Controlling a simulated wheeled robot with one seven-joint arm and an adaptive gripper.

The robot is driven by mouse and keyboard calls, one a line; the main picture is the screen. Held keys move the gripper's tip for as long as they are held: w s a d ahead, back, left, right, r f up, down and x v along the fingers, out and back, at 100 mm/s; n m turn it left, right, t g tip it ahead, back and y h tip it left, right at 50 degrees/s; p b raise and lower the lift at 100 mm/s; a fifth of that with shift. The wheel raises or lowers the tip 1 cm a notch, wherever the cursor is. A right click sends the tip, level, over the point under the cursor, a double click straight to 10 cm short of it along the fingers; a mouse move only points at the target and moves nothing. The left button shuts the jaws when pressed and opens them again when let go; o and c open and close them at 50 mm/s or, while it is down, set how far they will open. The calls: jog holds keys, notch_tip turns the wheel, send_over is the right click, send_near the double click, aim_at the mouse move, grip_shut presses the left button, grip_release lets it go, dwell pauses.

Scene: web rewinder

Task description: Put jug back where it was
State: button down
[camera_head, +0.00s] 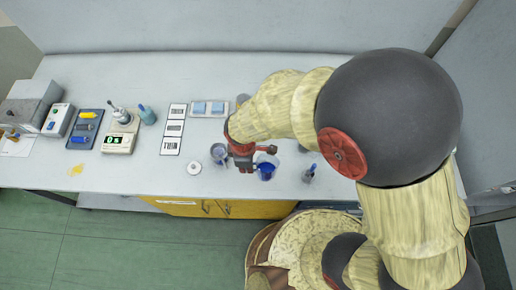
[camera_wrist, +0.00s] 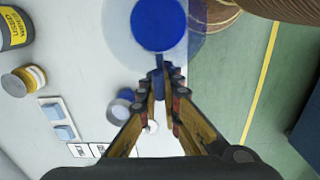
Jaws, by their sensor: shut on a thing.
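The jug (camera_head: 266,171) is a clear vessel with blue contents. It is near the front edge of the bench in the head view, just right of my gripper (camera_head: 250,158). In the wrist view the jug (camera_wrist: 158,25) is seen from above at the top of the picture, with its blue contents showing. My gripper (camera_wrist: 161,82) is shut on the jug's narrow blue handle. The jug looks upright; I cannot tell whether its base touches the bench. My arm hides part of the bench behind it.
A grey cup (camera_head: 219,153) stands just left of my gripper, with a white disc (camera_head: 194,168) nearby. Label cards (camera_head: 172,129) and a blue-padded tray (camera_head: 208,109) lie behind. A scale (camera_head: 121,137) is farther left. A small dark bottle (camera_head: 309,174) stands to the right.

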jog(key=w+a+f, duration=0.1)
jog(key=w+f, duration=0.2)
jog(key=w, duration=0.1)
jog(key=w+a+f, duration=0.1)
jog(key=w+f, duration=0.2)
jog(key=w, duration=0.1)
jog(key=w+f, duration=0.3)
jog(key=w, duration=0.2)
jog(key=shift+a+b, duration=0.4)
jog(key=shift+w+f, duration=0.15)
jog(key=shift+f, duration=0.2)
jog(key=shift+w+a+f, duration=0.1)
jog(key=shift+w+f, duration=0.05)
jog(key=shift+f, duration=1.4)
jog(key=shift+f+b, duration=0.2)
jog(key=shift+b, duration=0.1)
jog(key=c, duration=2.1)
grip_release()
jog(key=shift+o, duration=0.5)
jog(key=shift+r, duration=0.2)
